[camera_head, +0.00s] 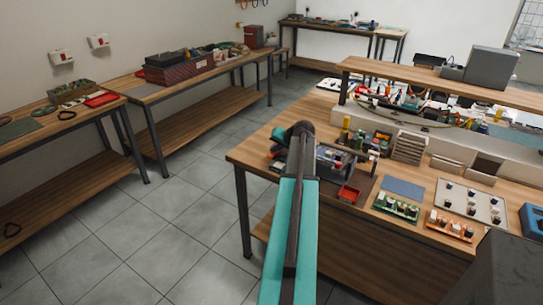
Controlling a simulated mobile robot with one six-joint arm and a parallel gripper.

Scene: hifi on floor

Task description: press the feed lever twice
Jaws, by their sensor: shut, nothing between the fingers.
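I cannot make out a feed lever in this view. A grey and dark device (335,160) with small parts around it stands near the left end of the right workbench (252,158), partly behind my arm. It is too small to tell whether a lever belongs to it. My teal and dark arm reaches up from the bottom middle to a dark rounded joint above the bench's left end. My gripper does not show clearly; the arm hides whatever lies behind it.
A raised shelf (400,75) runs behind. Grey tiled floor (180,225) is open at left.

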